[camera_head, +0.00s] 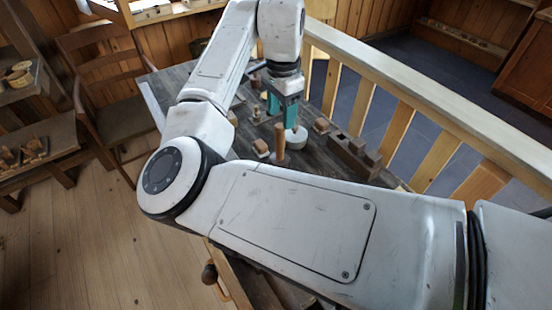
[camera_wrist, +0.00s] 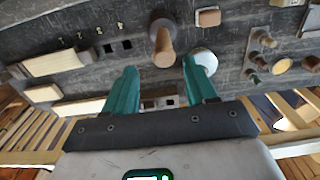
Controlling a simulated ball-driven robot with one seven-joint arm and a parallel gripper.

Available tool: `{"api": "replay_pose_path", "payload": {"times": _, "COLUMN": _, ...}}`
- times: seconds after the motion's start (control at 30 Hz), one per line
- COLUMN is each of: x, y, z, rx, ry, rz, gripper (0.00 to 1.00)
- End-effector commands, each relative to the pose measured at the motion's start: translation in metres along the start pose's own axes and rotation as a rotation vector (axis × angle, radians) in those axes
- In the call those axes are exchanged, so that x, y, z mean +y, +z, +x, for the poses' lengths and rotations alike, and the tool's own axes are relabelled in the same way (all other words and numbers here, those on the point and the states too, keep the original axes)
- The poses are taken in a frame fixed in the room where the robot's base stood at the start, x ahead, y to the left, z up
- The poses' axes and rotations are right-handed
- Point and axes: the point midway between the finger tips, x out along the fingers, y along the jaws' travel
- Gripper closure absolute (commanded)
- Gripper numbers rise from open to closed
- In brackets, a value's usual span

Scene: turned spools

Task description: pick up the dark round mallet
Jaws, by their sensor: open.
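The mallet (camera_head: 280,140) stands upright on the dark workbench, its brown handle pointing up. In the wrist view the mallet (camera_wrist: 162,32) shows a dark round head with the lighter handle reaching towards the camera. My gripper (camera_head: 281,114) has two teal fingers, pointing down over the bench, and is open and empty. In the wrist view the handle's end appears between the fingertips of my gripper (camera_wrist: 159,65); the depth gap is hard to judge. In the head view the fingers are above and behind the mallet.
A pale round disc (camera_head: 296,137) sits close to the mallet, near one finger. A small wooden block (camera_head: 261,147) lies to the left. A long wooden block (camera_head: 352,155) is at the right, near the railing (camera_head: 430,97). Several small turned pieces stand farther along the bench.

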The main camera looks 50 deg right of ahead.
Motion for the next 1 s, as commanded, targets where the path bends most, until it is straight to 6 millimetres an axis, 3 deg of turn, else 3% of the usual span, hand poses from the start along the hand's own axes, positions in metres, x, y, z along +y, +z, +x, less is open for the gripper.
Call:
{"api": "replay_pose_path", "payload": {"times": 0.37, "x": -0.002, "y": 0.000, "z": 0.034, "rx": -0.001, "ry": 0.002, "rz": -0.002, "gripper": 0.44}}
{"api": "replay_pose_path", "payload": {"times": 0.63, "x": -0.005, "y": -0.001, "z": 0.070, "rx": 0.000, "ry": 0.001, "rz": -0.002, "gripper": 0.44}}
{"api": "replay_pose_path", "payload": {"times": 0.93, "x": -0.005, "y": -0.001, "z": 0.075, "rx": 0.000, "ry": 0.000, "rz": -0.001, "gripper": 0.44}}
{"api": "replay_pose_path", "payload": {"times": 1.0, "x": -0.005, "y": -0.001, "z": 0.075, "rx": 0.000, "ry": 0.000, "rz": -0.001, "gripper": 0.51}}
